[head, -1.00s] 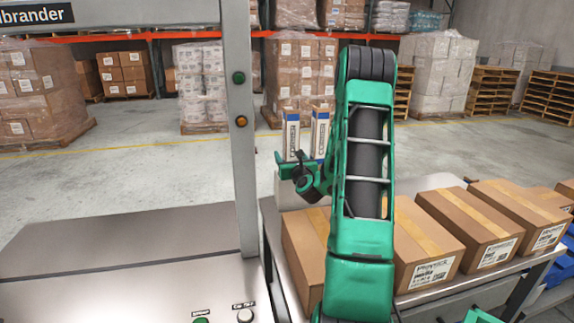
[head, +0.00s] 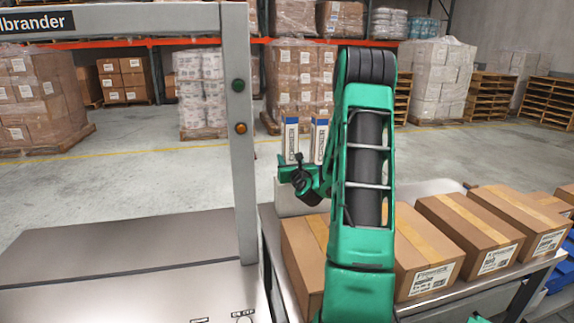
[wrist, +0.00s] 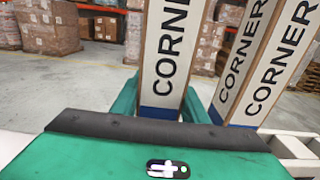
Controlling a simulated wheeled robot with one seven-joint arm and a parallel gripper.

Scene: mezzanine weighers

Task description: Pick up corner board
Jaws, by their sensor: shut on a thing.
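Two tall white corner boards with blue bands and "CORNER" lettering stand upright side by side. In the head view the left corner board (head: 291,141) is just above my gripper (head: 297,168), and the right corner board (head: 319,142) is just beside it. In the wrist view my gripper (wrist: 162,108) has its green fingers either side of the left corner board (wrist: 170,50) and is shut on it. The right corner board (wrist: 262,60) leans across the picture and is outside the fingers. My arm hides part of the area behind; the boards' lower ends are hidden.
A pale block (head: 290,203) stands below the boards on a metal table. Taped brown cartons (head: 470,230) line that table to the right. A grey machine frame (head: 240,130) rises at left above a steel surface (head: 120,245). Wrapped pallets stand behind on open floor.

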